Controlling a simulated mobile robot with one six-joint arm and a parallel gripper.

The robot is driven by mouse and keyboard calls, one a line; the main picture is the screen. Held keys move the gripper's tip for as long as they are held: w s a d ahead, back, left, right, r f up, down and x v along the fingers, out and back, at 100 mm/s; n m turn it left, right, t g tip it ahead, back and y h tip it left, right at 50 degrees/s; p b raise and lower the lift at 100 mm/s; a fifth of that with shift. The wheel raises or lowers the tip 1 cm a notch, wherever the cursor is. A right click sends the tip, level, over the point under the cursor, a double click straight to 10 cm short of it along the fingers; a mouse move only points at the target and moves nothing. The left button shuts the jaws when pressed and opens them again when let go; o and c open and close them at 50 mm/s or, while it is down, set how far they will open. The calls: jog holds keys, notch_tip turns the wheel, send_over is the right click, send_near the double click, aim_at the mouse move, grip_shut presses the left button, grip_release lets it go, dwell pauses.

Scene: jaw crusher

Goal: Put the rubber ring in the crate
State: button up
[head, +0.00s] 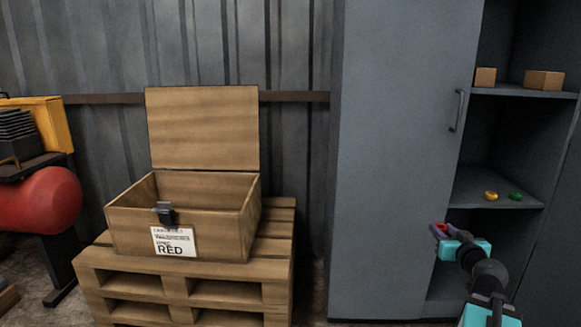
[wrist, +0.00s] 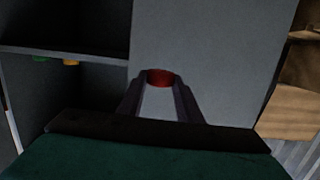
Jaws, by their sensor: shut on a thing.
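The red rubber ring (wrist: 160,78) is held between the fingertips of my gripper (wrist: 160,88) in the wrist view. In the head view my gripper (head: 440,231) is in front of the grey cabinet, at the lower right, with the red ring (head: 437,230) at its tips. The wooden crate (head: 130,225) stands on a pallet at the left with its lid (head: 202,128) raised. A label on its front reads RED. Its visible interior looks empty, but part of its floor is hidden. The gripper is well to the right of the crate.
The grey cabinet door (head: 400,150) stands between crate and shelves. A yellow ring (head: 491,195) and a green ring (head: 515,196) lie on a shelf (head: 480,182). Brown boxes (head: 544,80) sit above. A pallet (head: 190,290) supports the crate; a red tank (head: 45,200) is far left.

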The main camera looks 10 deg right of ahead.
jog(key=w+a+f+n+y, duration=0.2)
jog(key=w+a+y, duration=0.1)
jog(key=a, duration=0.4)
jog(key=w+a+f+n+y, duration=0.2)
jog(key=w+a+f, duration=0.15)
jog(key=a, duration=0.45)
jog(key=a+f+n+g+y, duration=0.3)
jog(key=a+n+y, duration=0.45)
jog(key=a, duration=1.45)
jog(key=s+a+r+n+g+y+p, duration=0.1)
jog(key=s+a+r+n+g+y, duration=0.2)
jog(key=s+a+g+y, duration=0.15)
notch_tip(320, 180, up, 30)
jog(key=t+p, duration=0.1)
jog(key=p, duration=3.7)
jog(key=shift+s+a+f+m, duration=0.2)
jog(key=shift+s+f+m, duration=0.05)
jog(key=shift+s+m, duration=0.1)
jog(key=shift+f, duration=0.1)
jog(key=shift+s+f, duration=0.25)
jog(key=shift+f, duration=0.85)
